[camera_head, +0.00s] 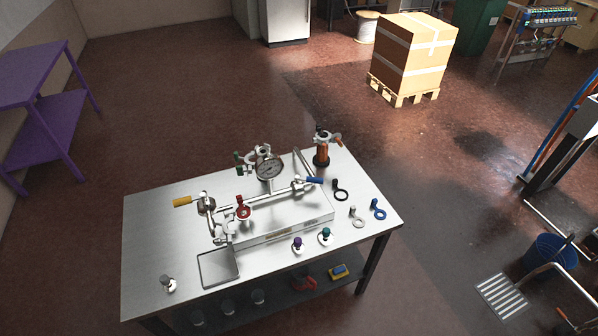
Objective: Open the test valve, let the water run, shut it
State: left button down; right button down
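A metal pipe rig (285,222) with several valves stands on a steel table (150,240). A yellow lever (182,202) sticks out at its left end and a blue lever (314,181) at its right. A red handle (243,210) sits near the front left and a green one (239,158) at the back. A round gauge (270,168) rises in the middle. I cannot tell which valve is the test valve, and I see no running water. A shallow grey tray (218,268) lies in front of the rig's left end. Neither gripper is in view.
Tags with black (341,193), grey (357,218) and blue (378,210) rings lie at the table's right. Purple (297,243) and green-topped (325,236) pieces stand at the front. An orange cylinder (321,152) stands at the back.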

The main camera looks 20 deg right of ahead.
aim_at(308, 179)
jog(key=i+l+u, duration=0.15)
jog(key=l+u, duration=0.25)
jog(key=l, duration=0.45)
jog(key=l+u, duration=0.35)
jog(key=l, duration=0.5)
